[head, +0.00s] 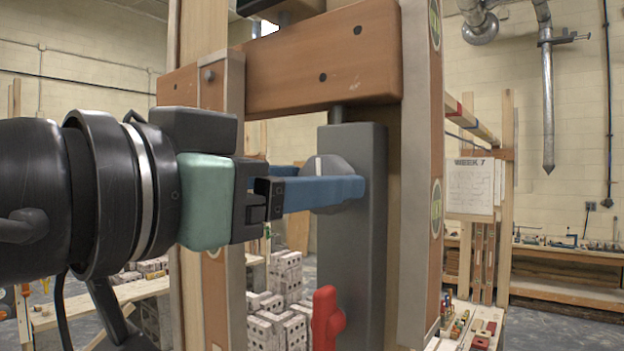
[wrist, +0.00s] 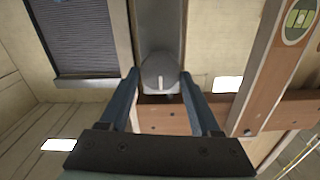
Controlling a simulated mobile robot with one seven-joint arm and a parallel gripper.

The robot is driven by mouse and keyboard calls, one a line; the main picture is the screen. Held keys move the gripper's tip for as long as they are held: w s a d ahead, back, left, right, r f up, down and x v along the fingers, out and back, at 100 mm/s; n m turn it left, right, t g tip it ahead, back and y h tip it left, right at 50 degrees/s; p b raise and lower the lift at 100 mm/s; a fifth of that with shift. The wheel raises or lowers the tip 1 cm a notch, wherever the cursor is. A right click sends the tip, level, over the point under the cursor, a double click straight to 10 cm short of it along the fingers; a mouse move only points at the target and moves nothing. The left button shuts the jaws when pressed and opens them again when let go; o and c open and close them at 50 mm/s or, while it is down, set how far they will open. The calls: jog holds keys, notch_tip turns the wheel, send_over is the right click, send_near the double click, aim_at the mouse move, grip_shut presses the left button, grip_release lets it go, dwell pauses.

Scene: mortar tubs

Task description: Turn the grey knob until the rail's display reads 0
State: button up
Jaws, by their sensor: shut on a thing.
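The grey knob (head: 322,168) is round with a white line on its face and sits on the upper part of the grey upright rail (head: 352,250). My gripper (head: 338,182) reaches in from the left, its blue fingers shut on the knob from two sides. The near finger hides part of the knob in the head view. In the wrist view, the knob (wrist: 160,72) lies between the tips of my gripper (wrist: 159,78), its white line pointing roughly straight up and down. No readable display shows in either view.
A wooden crossbeam (head: 325,62) runs above the knob, and a wooden post (head: 420,200) stands close to the right of the rail. A red lever-like part (head: 326,318) sits low at the rail's front. Grey blocks (head: 283,310) are stacked behind.

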jog(key=n+p, duration=0.3)
jog(key=n, duration=1.4)
jog(key=shift+w+a+n, duration=0.1)
jog(key=shift+a+n, duration=0.05)
jog(key=shift+n, duration=0.15)
jog(key=shift+f+n, duration=0.1)
jog(key=shift+n, duration=0.2)
jog(key=o, duration=1.4)
jog(key=v, duration=1.3)
jog(key=shift+p, duration=0.4)
